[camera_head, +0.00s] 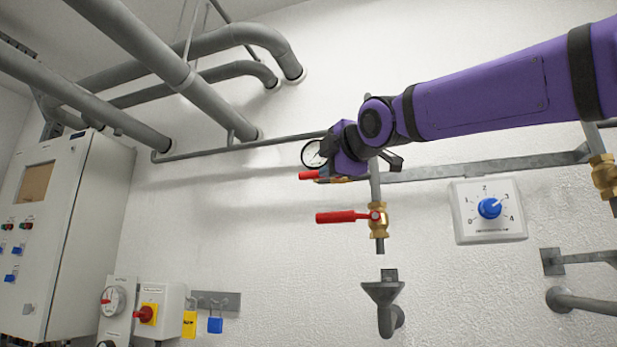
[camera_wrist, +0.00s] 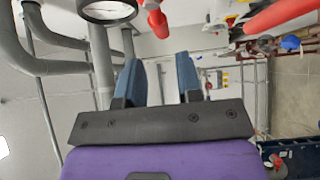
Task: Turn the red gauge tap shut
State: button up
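The red gauge tap (camera_head: 309,175) has its lever pointing left, just below the round white gauge (camera_head: 314,153) in the head view. In the wrist view the tap's red lever (camera_wrist: 157,20) shows end-on at the top, beside the gauge (camera_wrist: 107,10). My gripper (camera_wrist: 158,65) is open, with two blue-grey fingers apart and nothing between them. The lever lies ahead of the gap and apart from the fingertips. In the head view my purple wrist covers the fingers and part of the tap's body.
A second, larger red lever (camera_head: 342,217) on a brass valve sits close below; it also looms at upper right in the wrist view (camera_wrist: 280,14). A dial box (camera_head: 488,210) with a blue knob is at right. A grey funnel drain (camera_head: 383,290) is below.

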aim_at(313, 174)
jog(key=x, duration=0.8)
jog(key=shift+w+a+f, duration=0.1)
jog(key=shift+w, duration=0.25)
grip_shut()
